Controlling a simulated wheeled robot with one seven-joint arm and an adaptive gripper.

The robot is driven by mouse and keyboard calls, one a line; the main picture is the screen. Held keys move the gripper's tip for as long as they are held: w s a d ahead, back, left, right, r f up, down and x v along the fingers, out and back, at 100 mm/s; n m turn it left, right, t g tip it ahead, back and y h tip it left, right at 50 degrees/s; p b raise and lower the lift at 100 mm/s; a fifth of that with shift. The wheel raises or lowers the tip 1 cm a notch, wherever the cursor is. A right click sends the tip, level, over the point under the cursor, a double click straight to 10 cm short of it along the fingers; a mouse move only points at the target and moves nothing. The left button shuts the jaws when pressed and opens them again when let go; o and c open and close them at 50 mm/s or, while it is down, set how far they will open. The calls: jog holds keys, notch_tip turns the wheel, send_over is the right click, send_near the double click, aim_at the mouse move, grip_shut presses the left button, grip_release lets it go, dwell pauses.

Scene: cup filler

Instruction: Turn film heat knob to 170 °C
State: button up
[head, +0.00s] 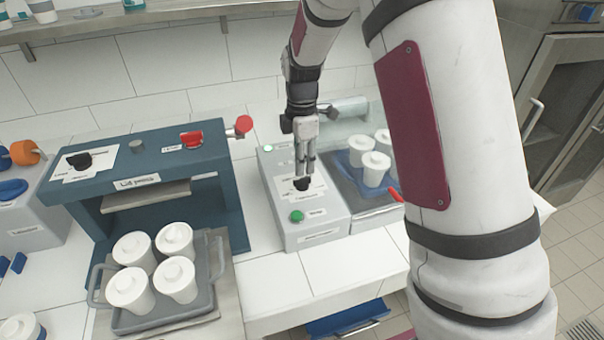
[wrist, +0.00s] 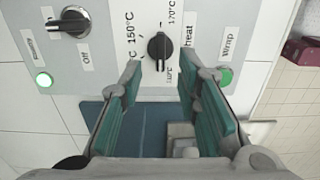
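The black film heat knob (wrist: 159,48) sits on a white dial label (wrist: 140,12) in the wrist view. The label reads 150 °C at left and 170 °C at right, with "heat" beside it. The knob's grip bar runs roughly up and down in the picture, between the two readings; its exact setting is hard to read. My gripper (wrist: 160,76) is open, its green-padded fingers either side of the knob's lower end, with gaps showing. In the head view, my gripper (head: 306,165) points down over the knob (head: 302,184) on the grey control box (head: 325,229); contact cannot be told.
A green Wrap button (head: 297,216) is close to the knob. Another knob (wrist: 72,22), near "Off", and a green light (wrist: 43,79) are left in the wrist view. A blue tray (head: 349,177) with white cups stands right; the blue lid press (head: 150,150) stands left.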

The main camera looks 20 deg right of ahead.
aim_at(302, 178)
jog(key=shift+f, duration=2.65)
grip_shut()
